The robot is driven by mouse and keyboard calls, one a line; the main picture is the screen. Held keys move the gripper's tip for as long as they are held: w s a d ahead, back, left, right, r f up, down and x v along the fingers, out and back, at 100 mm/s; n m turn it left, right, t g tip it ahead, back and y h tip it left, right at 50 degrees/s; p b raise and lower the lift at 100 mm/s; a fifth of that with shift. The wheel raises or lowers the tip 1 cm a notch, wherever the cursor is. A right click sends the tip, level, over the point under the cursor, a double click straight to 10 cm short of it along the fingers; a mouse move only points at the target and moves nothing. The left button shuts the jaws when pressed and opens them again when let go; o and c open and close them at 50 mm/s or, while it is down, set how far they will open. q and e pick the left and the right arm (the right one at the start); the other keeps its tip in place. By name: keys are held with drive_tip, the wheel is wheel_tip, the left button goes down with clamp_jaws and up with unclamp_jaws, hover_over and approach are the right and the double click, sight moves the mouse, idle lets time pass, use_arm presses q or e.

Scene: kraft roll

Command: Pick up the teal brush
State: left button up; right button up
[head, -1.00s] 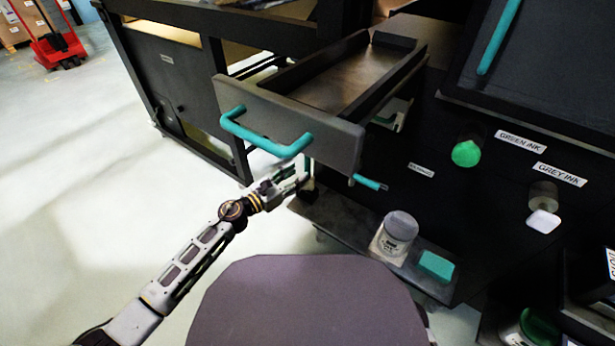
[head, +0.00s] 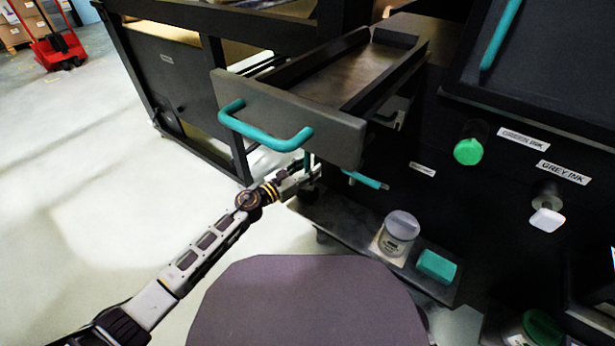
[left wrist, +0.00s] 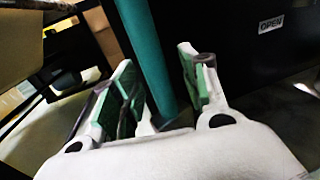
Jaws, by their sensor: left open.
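An upright teal rod, which looks like the handle of the teal brush (head: 307,160), shows just below the drawer front in the head view. Its upper part is hidden behind the drawer front there, and I see no bristles. In the left wrist view the teal rod (left wrist: 148,50) runs between the two fingers. My left gripper (head: 309,178) is open around it, low under the drawer. It also shows in the left wrist view (left wrist: 160,68), with green pads on both sides of the rod. Whether the pads touch it I cannot tell. My right gripper is not in view.
The open drawer (head: 285,112) with its teal handle (head: 262,137) juts out above my left gripper. A teal lever (head: 364,180) is to the right. A lidded jar (head: 399,232) and a teal block (head: 437,265) sit on the low shelf (head: 345,222).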

sight(307, 156)
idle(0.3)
use_arm(q)
clamp_jaws()
drive_tip(key=shift+r, duration=0.15)
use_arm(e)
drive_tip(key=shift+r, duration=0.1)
use_arm(q)
drive_tip(key=shift+r+p, duration=0.75)
drive_tip(key=shift+r, duration=0.25)
drive_tip(key=shift+r+p, duration=2.45)
drive_tip(key=shift+r, duration=1.4)
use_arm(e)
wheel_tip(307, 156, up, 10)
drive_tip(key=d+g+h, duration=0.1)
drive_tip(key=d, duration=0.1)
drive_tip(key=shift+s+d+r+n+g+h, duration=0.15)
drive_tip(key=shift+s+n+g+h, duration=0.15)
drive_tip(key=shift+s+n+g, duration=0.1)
use_arm(q)
drive_tip(key=shift+d, duration=0.15)
